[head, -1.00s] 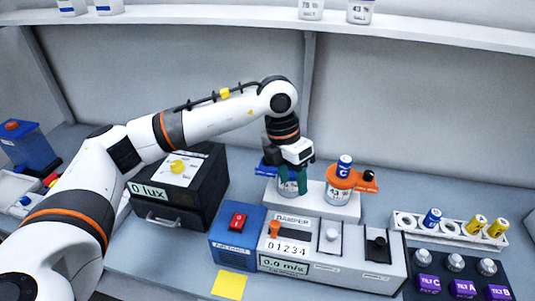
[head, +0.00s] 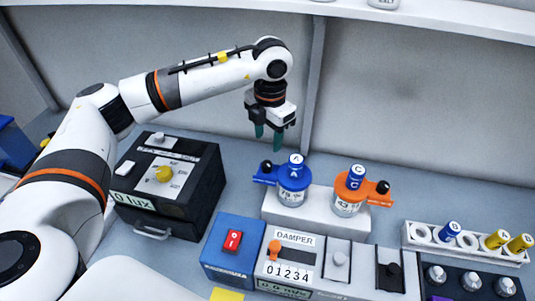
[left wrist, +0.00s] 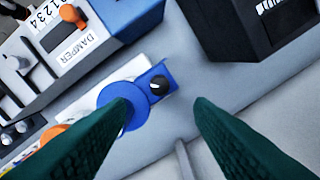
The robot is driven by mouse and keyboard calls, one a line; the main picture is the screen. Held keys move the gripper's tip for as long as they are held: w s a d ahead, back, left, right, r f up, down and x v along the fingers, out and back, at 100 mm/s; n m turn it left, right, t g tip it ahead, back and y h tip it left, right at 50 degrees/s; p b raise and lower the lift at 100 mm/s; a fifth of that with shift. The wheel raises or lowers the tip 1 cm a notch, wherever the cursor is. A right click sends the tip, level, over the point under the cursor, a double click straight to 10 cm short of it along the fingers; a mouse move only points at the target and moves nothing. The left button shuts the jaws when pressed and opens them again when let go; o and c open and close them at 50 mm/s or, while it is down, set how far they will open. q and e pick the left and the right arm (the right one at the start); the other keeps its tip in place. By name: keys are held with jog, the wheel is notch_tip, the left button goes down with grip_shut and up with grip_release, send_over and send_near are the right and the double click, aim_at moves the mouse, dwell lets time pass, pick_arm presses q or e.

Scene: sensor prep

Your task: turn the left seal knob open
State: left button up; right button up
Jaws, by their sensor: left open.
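The left seal is a blue collar (head: 293,180) around a white jar (head: 291,197), with a blue cap marked A (head: 296,161) on top. Its blue lever with a black knob (head: 267,164) points left in the head view. The orange seal (head: 355,184) on the right jar has its black-knobbed lever pointing right. My left gripper (head: 268,136) is open and empty, above and behind the blue seal, apart from it. In the left wrist view, the blue collar (left wrist: 136,117) is partly hidden by a green finger, and the black knob (left wrist: 159,85) shows between the fingers.
Both jars stand on a white block (head: 310,221). In front are a blue switch box (head: 222,263) and the damper panel (head: 318,256). A black lux box (head: 190,215) stands left, and a white battery rack (head: 468,252) right. The counter behind the jars is clear.

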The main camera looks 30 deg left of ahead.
pick_arm(q)
jog(key=p, duration=0.2)
send_over(267, 163)
jog(key=f, duration=0.5)
jog(key=shift+s+d, duration=0.2)
jog(key=shift+s, duration=0.15)
jog(key=f, duration=0.4)
jog(key=shift+w+a+p, duration=0.15)
jog(key=shift+w+p, duration=0.1)
jog(key=shift+p, duration=0.1)
jog(key=shift+f, duration=0.1)
jog(key=shift+c, duration=0.6)
jog(key=c, duration=0.9)
jog(key=shift+o, duration=0.2)
pick_arm(e)
jog(key=r, duration=0.3)
jog(key=shift+s, duration=0.3)
